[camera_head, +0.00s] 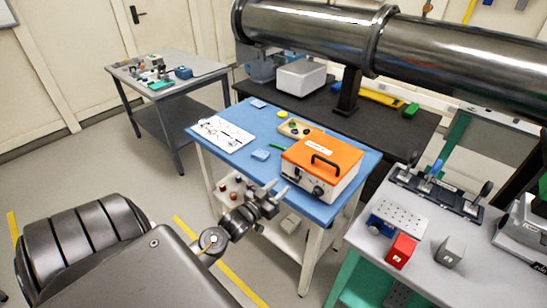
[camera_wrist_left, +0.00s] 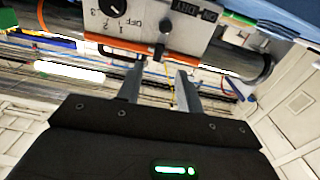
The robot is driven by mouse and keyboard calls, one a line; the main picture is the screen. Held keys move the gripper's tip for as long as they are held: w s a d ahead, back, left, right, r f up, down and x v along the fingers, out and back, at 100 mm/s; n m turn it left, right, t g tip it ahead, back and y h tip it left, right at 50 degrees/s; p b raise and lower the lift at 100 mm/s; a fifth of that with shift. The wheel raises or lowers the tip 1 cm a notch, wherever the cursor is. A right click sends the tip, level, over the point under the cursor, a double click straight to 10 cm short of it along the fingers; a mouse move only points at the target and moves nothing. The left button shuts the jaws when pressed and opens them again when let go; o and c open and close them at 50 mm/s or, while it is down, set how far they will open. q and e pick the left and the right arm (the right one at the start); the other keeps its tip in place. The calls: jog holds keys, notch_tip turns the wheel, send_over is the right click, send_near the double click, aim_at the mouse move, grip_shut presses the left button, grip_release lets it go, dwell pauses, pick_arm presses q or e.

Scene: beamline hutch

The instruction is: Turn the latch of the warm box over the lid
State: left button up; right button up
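The warm box (camera_head: 321,168) is white with an orange lid (camera_head: 323,152) and a black handle on top. It stands on the blue tabletop near its right front corner. In the left wrist view its white front (camera_wrist_left: 135,22) shows a black dial and a small dark latch (camera_wrist_left: 163,36), whose rounded end lies at the orange lid edge. My left gripper (camera_head: 277,187) is in front of the box. In the left wrist view its fingers (camera_wrist_left: 159,74) are apart, empty, near the latch. My right gripper is out of view.
The blue table (camera_head: 226,166) also carries a white board, a small tray and small blue items. A grey bench (camera_head: 461,265) with a red block stands at the right. A large metal pipe (camera_head: 320,35) runs behind over a dark bench. Floor shows at the left.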

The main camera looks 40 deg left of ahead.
pick_arm(q)
jog(key=shift+s, duration=1.25)
jog(key=s+f+g+b, duration=0.1)
jog(key=s+f+g, duration=0.25)
jog(key=f, duration=0.75)
jog(key=s+f+m+g+y, duration=0.15)
jog(key=s+f, duration=0.25)
jog(key=f, duration=0.6)
jog(key=s+f+g+h+b, duration=0.1)
jog(key=s+f+g, duration=0.25)
jog(key=f, duration=0.75)
jog(key=s+d+f+g+b, duration=0.1)
jog(key=s+d+f+g, duration=0.1)
jog(key=s+d+f, duration=0.2)
jog(key=s+d+f+m+g, duration=0.1)
jog(key=s+d+f+g, duration=0.2)
jog(key=s+f, duration=0.7)
jog(key=s+d+f+g+b, duration=0.1)
jog(key=s+d+f+g, duration=0.2)
jog(key=s, duration=1.4)
jog(key=d+f+h, duration=0.1)
jog(key=d+f, duration=0.2)
jog(key=f, duration=0.1)
jog(key=shift+d+f+b, duration=0.3)
jog(key=shift+f+b, duration=0.05)
jog(key=shift+f, duration=0.05)
